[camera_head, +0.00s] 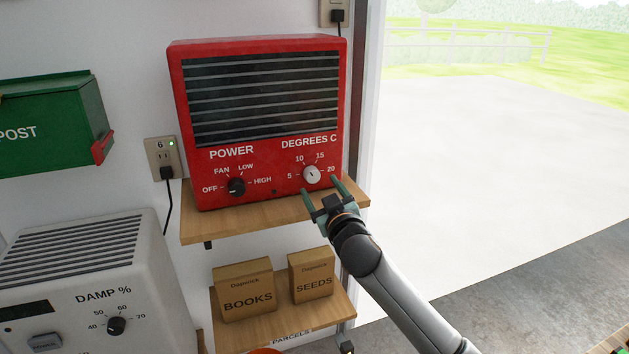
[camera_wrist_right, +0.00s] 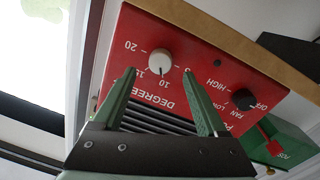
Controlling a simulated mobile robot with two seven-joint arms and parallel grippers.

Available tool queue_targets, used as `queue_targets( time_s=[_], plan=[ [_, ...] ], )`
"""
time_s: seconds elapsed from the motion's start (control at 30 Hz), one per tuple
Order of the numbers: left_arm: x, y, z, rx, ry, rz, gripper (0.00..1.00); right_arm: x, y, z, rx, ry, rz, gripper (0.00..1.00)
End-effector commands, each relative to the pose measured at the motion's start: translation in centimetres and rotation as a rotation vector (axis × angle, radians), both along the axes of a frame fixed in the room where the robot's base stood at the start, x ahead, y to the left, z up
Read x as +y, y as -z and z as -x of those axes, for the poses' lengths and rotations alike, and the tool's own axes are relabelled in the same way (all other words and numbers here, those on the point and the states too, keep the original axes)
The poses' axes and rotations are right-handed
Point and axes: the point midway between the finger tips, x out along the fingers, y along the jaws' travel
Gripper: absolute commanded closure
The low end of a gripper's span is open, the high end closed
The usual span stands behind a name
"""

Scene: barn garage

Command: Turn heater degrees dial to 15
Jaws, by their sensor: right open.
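The red heater (camera_head: 258,170) stands on a wooden shelf against the wall. Its white degrees dial (camera_head: 311,175) is at the lower right of the front, with marks 5, 10, 15 and 20 around it. The dial also shows in the right wrist view (camera_wrist_right: 159,61), where the heater appears upside down. I cannot tell for sure which mark the dial points at. My right gripper (camera_head: 321,187) is open, its two green fingers spread just in front of and below the dial. In the right wrist view the dial lies between the fingertips in the picture. My left gripper is out of view.
A black power knob (camera_head: 236,187) sits left of the dial on the heater. The wooden shelf (camera_head: 222,222) runs under the heater. A lower shelf holds boxes marked BOOKS (camera_head: 247,300) and SEEDS (camera_head: 313,287). A white dehumidifier-like unit (camera_head: 140,260) is at lower left.

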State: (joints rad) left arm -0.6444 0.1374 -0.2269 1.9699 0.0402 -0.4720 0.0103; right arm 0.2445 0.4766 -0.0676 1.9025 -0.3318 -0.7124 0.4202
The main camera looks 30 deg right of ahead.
Motion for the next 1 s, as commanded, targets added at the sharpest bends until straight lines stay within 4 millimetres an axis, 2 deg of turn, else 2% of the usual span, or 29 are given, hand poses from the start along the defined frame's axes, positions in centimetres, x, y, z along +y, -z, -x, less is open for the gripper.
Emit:
queue_targets(
  time_s=[0.1,0.3,0.73,1.0],
  plan=[
    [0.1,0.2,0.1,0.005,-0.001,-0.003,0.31,-0.6,-0.1,-1.9,0.0,0.001,0.001,0.25],
    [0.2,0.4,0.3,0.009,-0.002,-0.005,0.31,-1.1,0.0,-3.8,0.0,-0.001,0.0,0.25],
    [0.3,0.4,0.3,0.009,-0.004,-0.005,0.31,-1.3,0.1,-4.5,0.001,-0.001,0.001,0.25],
    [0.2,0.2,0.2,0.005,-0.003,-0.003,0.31,-1.3,0.1,-4.5,0.001,-0.001,0.001,0.54]
  ],
)
